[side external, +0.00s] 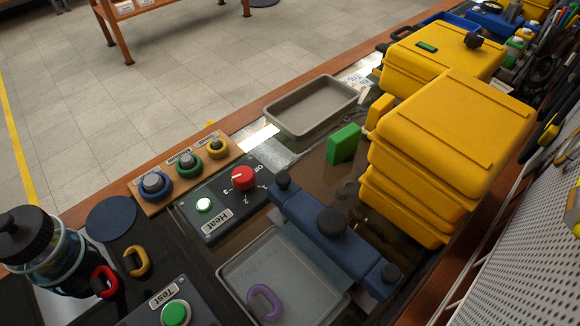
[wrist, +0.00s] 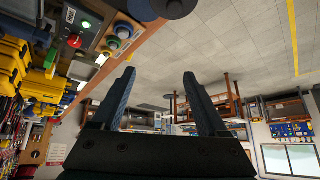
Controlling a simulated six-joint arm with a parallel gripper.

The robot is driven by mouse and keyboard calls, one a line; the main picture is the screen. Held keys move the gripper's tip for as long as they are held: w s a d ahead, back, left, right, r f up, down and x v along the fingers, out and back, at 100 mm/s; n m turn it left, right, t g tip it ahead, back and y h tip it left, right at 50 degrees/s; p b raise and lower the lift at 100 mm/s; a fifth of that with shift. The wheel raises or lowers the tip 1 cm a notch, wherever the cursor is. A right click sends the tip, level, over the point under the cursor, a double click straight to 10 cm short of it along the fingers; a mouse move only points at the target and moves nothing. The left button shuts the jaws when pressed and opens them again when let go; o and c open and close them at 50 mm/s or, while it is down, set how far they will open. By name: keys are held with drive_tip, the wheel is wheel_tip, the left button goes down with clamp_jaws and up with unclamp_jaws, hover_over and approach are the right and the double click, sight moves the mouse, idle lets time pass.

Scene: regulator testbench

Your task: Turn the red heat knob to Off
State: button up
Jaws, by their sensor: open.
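The red heat knob (side external: 243,178) sits on a dark panel labelled Heat (side external: 215,222) in the side view. Its white mark appears to point to the picture's left, while the Off lettering is at its upper right. The knob also shows as a small red spot in the wrist view (wrist: 86,24), at the upper left. My gripper (wrist: 159,73) shows only in the wrist view. Its two fingers are wide apart with nothing between them, away from the knob.
A green block (side external: 343,144), stacked yellow cases (side external: 450,130) and a grey tray (side external: 290,131) stand farther off.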

drive_tip(key=w+d+r+m+h, duration=0.1)
drive_tip(key=w+d+r+m, duration=0.15)
drive_tip(key=w+d, duration=0.35)
drive_tip(key=m+g+h, duration=0.2)
drive_tip(key=m+g, duration=0.2)
drive_tip(key=m, duration=0.2)
hover_over(243, 174)
drive_tip(key=s+a, duration=0.1)
drive_tip(key=a, duration=0.1)
drive_tip(key=shift+n, duration=0.25)
drive_tip(key=f, duration=1.5)
drive_tip(key=shift+s+f, duration=0.2)
drive_tip(key=shift+f, duration=0.1)
drive_tip(key=shift+s+d+f, duration=0.1)
drive_tip(key=shift+d+f, duration=0.05)
drive_tip(key=shift+f, duration=0.15)
drive_tip(key=shift+x, duration=2.25)
drive_tip(key=shift+c, duration=0.4)
clamp_jaws()
